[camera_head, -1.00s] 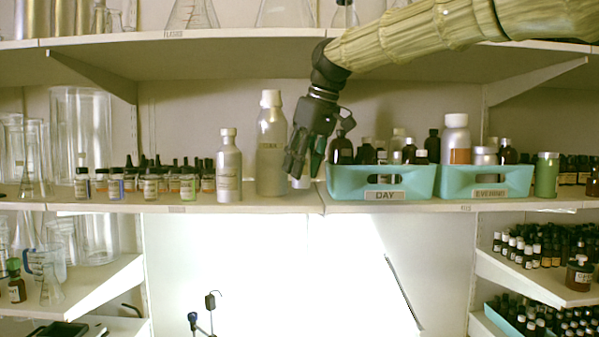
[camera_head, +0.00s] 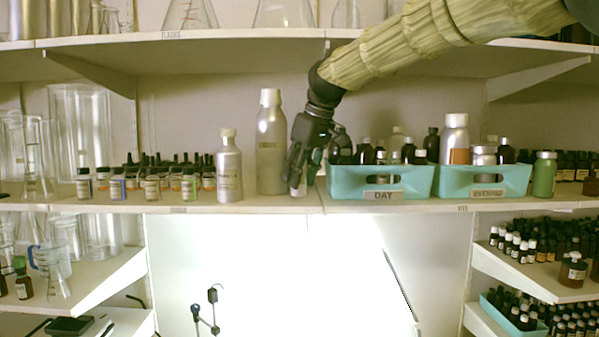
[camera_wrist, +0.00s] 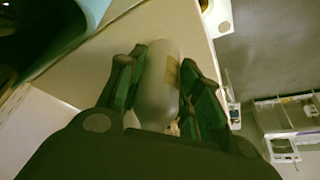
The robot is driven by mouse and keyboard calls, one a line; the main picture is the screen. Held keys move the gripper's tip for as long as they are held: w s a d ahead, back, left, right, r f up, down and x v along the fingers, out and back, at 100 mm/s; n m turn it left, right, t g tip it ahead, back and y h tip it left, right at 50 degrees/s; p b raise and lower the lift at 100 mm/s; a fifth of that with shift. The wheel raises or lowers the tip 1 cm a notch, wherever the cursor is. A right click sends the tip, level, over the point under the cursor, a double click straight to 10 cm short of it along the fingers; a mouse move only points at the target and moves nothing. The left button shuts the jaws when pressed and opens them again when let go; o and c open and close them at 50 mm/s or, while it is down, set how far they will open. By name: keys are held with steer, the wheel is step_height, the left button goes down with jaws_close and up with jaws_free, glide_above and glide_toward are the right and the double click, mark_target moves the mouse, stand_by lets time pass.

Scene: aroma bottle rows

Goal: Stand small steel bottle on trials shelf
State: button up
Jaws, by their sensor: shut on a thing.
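My gripper (camera_head: 303,178) is shut on a small grey steel bottle (camera_wrist: 160,85), which carries a yellowish label. In the head view only a pale lower part of the bottle (camera_head: 298,190) shows below the fingers. It is close to the front of the middle shelf (camera_head: 250,202), between a tall steel bottle and the DAY tray. I cannot tell whether its base touches the board. A label on the shelf edge at left (camera_head: 178,210) is too small to read, so I cannot tell which shelf is the trials one.
A tall steel bottle (camera_head: 270,145) and a shorter one (camera_head: 229,168) stand left of my gripper. The teal DAY tray (camera_head: 345,182) is close on the right, with the EVENING tray (camera_head: 455,180) beyond. Small dropper bottles (camera_head: 152,185) stand farther left. The upper shelf (camera_head: 240,42) overhangs.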

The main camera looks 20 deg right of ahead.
steer(key=shift+f, duration=0.5)
steer(key=shift+f, duration=0.1)
steer(key=o, duration=0.8)
